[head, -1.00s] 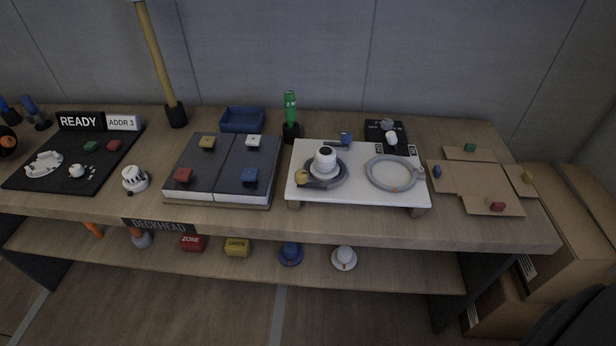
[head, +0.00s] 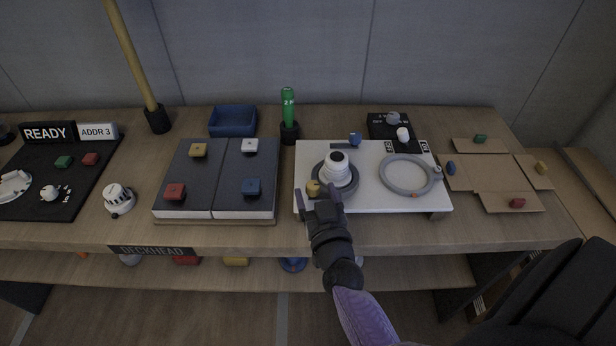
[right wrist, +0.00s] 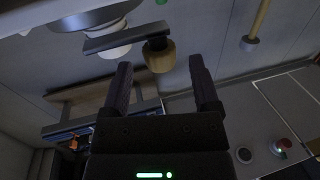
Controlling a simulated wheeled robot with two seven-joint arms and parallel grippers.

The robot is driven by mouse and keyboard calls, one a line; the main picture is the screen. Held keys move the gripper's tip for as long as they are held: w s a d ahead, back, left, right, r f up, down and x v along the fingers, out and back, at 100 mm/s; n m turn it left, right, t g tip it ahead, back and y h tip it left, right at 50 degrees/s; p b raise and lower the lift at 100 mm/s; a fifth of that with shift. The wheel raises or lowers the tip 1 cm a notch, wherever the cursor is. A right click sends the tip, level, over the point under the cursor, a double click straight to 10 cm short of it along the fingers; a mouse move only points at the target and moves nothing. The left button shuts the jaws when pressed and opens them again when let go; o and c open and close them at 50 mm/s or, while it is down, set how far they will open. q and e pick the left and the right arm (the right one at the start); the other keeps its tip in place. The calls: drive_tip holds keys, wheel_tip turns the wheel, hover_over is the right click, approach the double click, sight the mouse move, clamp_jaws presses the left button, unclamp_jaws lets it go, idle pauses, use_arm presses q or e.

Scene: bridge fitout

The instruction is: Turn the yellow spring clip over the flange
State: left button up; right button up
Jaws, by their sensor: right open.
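The yellow spring clip (head: 313,188) sits at the front left of the dark grey round flange (head: 352,187), which surrounds a white domed unit (head: 337,166) on a white board. My right gripper (head: 322,203) is just in front of the clip and partly covers that area. In the right wrist view, the clip's yellow knob (right wrist: 160,58) on a dark bar (right wrist: 115,40) lies just beyond and between the open fingertips (right wrist: 160,78). The fingers look empty, and contact cannot be told. My left gripper is out of view.
The white board (head: 400,203) also carries a loose grey ring (head: 384,176). A green cylinder (head: 289,110) stands behind it. Dark panels with coloured blocks (head: 220,180) are to the left, and opened cardboard (head: 490,178) is to the right.

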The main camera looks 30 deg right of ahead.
sight(311, 181)
drive_tip(key=x, duration=0.4)
drive_tip(key=shift+w+b, duration=0.25)
drive_tip(key=shift+b, duration=0.05)
drive_tip(key=shift+f, duration=0.1)
clamp_jaws()
